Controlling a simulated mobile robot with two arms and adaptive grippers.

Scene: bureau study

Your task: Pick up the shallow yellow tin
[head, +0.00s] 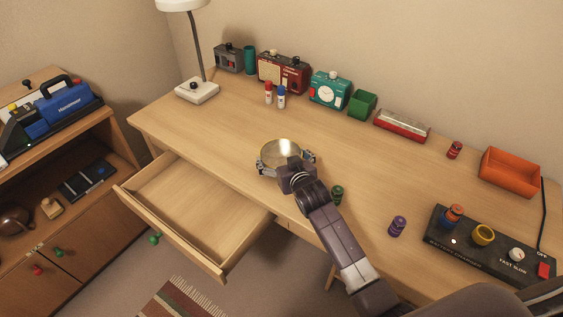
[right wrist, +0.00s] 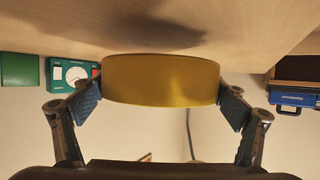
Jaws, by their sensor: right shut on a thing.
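The shallow yellow tin (head: 282,149) is round, with a shiny top in the head view. It is over the desk, near the front edge and above the right part of the open drawer. My right gripper (head: 286,161) has one finger on each side of the tin and is shut on it. In the right wrist view the tin's plain yellow side (right wrist: 160,80) fills the space between both finger pads. A dark shadow lies on the desk beside it there, and the tin looks a little off the surface. My left gripper is not in view.
The desk (head: 225,130) has free room left of the tin. A green spool (head: 337,195) stands close to my right arm, a purple one (head: 397,227) further right. The open drawer (head: 190,205) is empty. A black control box (head: 470,248) and orange bin (head: 509,172) are at right.

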